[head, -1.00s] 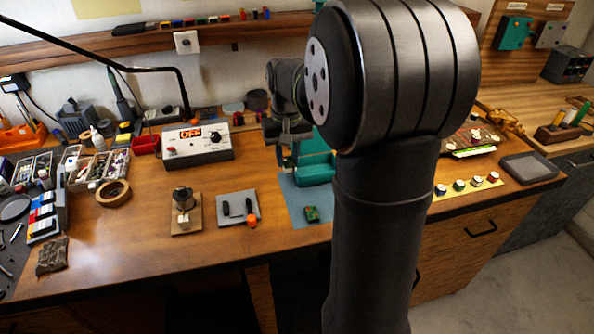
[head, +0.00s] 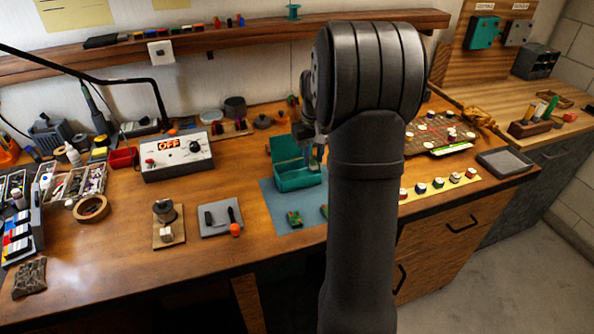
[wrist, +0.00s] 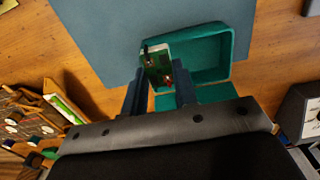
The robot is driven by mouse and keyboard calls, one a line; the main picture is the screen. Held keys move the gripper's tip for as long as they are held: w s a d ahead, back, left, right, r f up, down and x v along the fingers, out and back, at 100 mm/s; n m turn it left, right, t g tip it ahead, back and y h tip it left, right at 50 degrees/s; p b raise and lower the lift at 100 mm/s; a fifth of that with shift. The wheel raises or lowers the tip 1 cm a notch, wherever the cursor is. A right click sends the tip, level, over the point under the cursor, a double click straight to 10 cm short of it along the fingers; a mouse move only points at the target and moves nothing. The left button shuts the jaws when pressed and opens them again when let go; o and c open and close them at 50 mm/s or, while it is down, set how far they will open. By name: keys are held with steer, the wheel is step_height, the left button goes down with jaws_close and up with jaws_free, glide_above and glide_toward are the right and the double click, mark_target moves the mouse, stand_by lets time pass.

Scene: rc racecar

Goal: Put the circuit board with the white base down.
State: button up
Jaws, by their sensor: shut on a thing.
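My gripper (wrist: 160,78) is shut on a small green circuit board (wrist: 158,62) with a pale white edge. The board stands between the two dark fingers, in front of the wall of the open teal box in the wrist view. In the head view my gripper (head: 313,158) is over the right part of the teal box (head: 300,181), largely hidden by my arm, and the held board cannot be made out. Two other green boards lie on the blue mat (head: 275,203): one in front of the box (head: 294,219), one partly behind my arm (head: 324,210).
The teal box's lid stands raised at its back. A grey pad (head: 221,220) with dark tools and a wooden block (head: 167,234) lie left of the mat. A white box reading OFF (head: 178,155) stands behind. A yellow strip (head: 440,187) with small pots lies right.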

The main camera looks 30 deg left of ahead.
steer(key=a+f, duration=0.2)
steer(key=a, duration=0.1)
steer(key=a+f, duration=0.1)
steer(key=shift+a, duration=0.4)
steer(key=shift+f, duration=1.95)
steer(key=shift+f, duration=0.1)
steer(key=o, duration=0.9)
steer(key=shift+o, duration=0.2)
step_height(320, 180, up, 12)
step_height(320, 180, down, 12)
steer(key=shift+s+f, duration=0.1)
steer(key=shift+f, duration=0.15)
steer(key=shift+r, duration=2.25)
